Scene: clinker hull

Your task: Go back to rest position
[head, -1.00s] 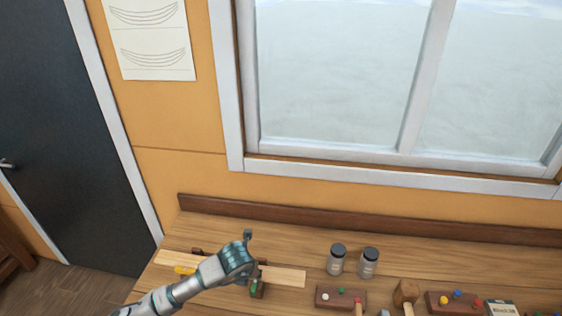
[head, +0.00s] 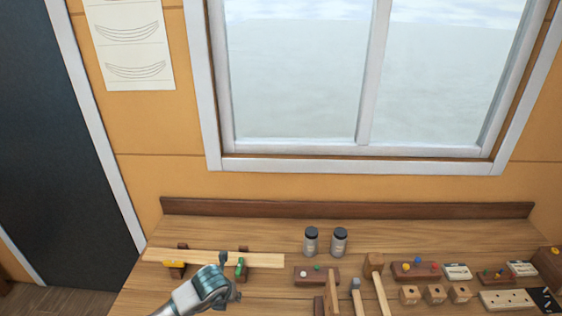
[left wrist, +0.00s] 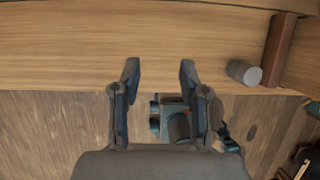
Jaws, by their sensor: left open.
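My left gripper (head: 232,290) is at the lower left of the head view, in front of the light wooden plank, and holds nothing. In the left wrist view its two fingers (left wrist: 159,72) stand apart with nothing between them. The bench edge and the floor show behind them. My right gripper shows in neither view.
The light plank (head: 215,257) lies on the bench (head: 390,232) with a yellow clamp (head: 173,264) and a green clamp (head: 240,267). Two dark-lidded jars (head: 311,241) stand behind. Mallets (head: 375,270), peg blocks (head: 415,271) and small wooden blocks fill the right side. A grey cylinder (left wrist: 243,72) is near the gripper in the left wrist view.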

